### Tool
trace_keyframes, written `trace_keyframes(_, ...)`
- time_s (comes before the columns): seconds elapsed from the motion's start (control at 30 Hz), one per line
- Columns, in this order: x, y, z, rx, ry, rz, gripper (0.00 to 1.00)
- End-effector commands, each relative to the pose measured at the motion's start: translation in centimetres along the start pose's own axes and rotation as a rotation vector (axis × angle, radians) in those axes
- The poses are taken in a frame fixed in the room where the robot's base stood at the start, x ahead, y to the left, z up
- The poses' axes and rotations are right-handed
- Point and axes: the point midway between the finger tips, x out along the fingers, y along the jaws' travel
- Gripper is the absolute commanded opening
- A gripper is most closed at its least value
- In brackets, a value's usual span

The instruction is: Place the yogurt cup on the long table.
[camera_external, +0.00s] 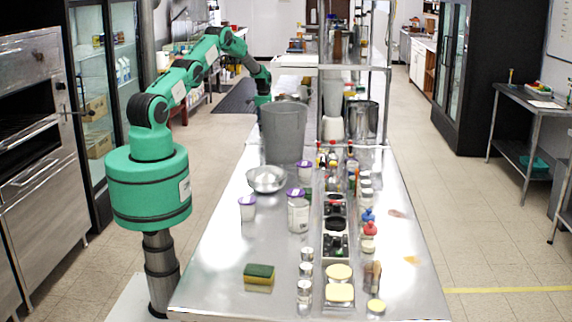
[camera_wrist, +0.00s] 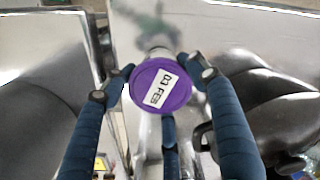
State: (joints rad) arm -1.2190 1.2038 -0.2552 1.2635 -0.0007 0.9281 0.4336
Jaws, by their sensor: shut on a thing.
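A yogurt cup with a purple lid (camera_wrist: 160,86) and a white date label is between the blue fingers of my gripper (camera_wrist: 158,78) in the wrist view. The fingers are shut on it, and the lid faces the camera. In the external view my gripper (camera_external: 263,98) is at the far part of the steel counter, just behind a tall grey bin. The held cup cannot be made out there. The long steel table (camera_external: 215,278) runs from the front into the distance. Whether the held cup touches a surface is unclear.
Other purple-lidded cups (camera_external: 247,208) stand on the near table, beside a metal bowl (camera_external: 267,179) and tall grey bin (camera_external: 284,133). The near left corner is bare. Dark rounded objects flank the gripper in the wrist view.

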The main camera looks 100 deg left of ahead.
Motion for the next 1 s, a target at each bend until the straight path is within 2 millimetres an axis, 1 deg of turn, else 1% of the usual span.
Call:
trace_keyframes(0.53,0.73,-0.02,-0.03,0.000,0.001,-0.001,0.24)
trace_keyframes(0.57,0.79,-0.01,-0.01,0.000,0.001,0.000,0.58)
trace_keyframes(0.6,0.73,-0.01,-0.02,0.000,0.001,0.000,0.66)
trace_keyframes(0.67,0.72,-0.01,-0.02,0.000,0.001,0.000,0.77)
trace_keyframes(1.0,0.71,-0.01,-0.01,0.000,0.001,0.000,0.77)
